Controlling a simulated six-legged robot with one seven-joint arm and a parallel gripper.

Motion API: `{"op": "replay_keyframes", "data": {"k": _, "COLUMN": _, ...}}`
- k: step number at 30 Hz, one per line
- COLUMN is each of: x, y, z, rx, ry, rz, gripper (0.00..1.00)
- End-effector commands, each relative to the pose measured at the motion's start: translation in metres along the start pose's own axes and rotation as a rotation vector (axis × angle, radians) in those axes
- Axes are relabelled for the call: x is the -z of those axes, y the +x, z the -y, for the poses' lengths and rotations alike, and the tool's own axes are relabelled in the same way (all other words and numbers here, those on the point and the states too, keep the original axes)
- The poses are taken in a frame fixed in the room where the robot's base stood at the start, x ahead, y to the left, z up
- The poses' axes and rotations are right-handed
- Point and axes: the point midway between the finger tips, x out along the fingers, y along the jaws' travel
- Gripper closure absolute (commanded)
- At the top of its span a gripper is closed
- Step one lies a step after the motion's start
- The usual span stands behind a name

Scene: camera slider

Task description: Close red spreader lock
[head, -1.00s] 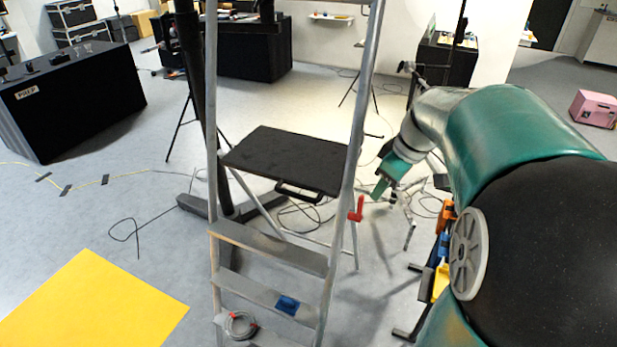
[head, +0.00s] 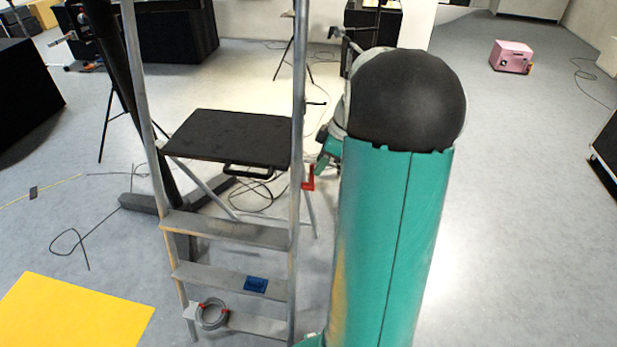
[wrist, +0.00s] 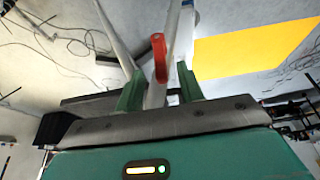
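The red spreader lock (head: 308,180) is a small red lever on the right rail of the aluminium stepladder (head: 226,232). In the wrist view the red lock (wrist: 159,58) stands beyond and between the two green fingers of my gripper (wrist: 158,85). The fingers are spread apart and nothing is clamped between them. In the head view my gripper (head: 322,162) is just right of the ladder rail, close to the lock and slightly above it in the picture. My arm hides part of the gripper there, and I cannot tell whether it touches the lock.
A cable coil (head: 212,314) and a blue item (head: 256,284) are on the lower steps. A yellow mat (head: 75,312) lies on the floor at left. Floor at right is open, with a pink box (head: 511,56).

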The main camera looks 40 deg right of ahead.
Motion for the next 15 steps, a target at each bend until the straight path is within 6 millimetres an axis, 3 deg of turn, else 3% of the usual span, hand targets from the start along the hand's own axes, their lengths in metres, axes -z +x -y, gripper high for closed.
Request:
{"op": "replay_keyframes", "data": {"k": 9, "x": 0.003, "y": 0.059, "z": 0.001, "rx": 0.004, "ry": -0.003, "rz": 0.001, "gripper": 0.62}}
{"op": "replay_keyframes", "data": {"k": 15, "x": 0.005, "y": 0.074, "z": 0.001, "rx": 0.001, "ry": -0.004, "rz": 0.0, "gripper": 0.62}}
